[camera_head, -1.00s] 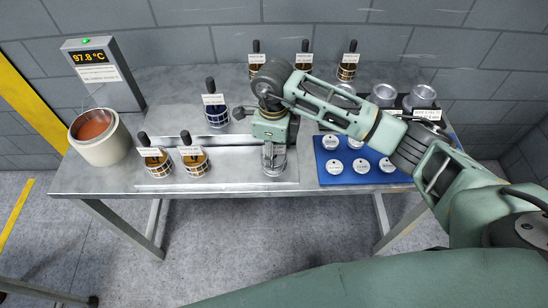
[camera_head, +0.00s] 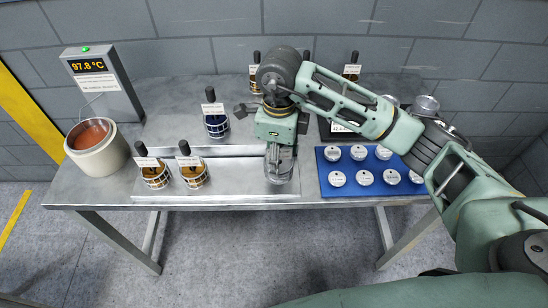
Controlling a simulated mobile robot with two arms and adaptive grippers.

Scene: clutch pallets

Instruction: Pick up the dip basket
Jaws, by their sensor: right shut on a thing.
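My right gripper (camera_head: 278,152) points down over the front tray, its arm coming in from the right. It is shut on a silver, cylindrical basket-like thing (camera_head: 279,171), which I take to be the dip basket. My gripper hides its top, and I cannot tell whether its base touches the tray. Two amber jars with black handles and white tags, the left one (camera_head: 155,178) and the right one (camera_head: 194,175), stand to its left on the same tray. My left gripper is not in view.
A blue jar (camera_head: 216,124) stands behind the tray (camera_head: 228,180). A white pot (camera_head: 98,150) with orange-brown contents sits at the left below a 97.8 °C display (camera_head: 90,66). A blue mat (camera_head: 345,187) with several white discs lies to the right. My arm partly hides the back row.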

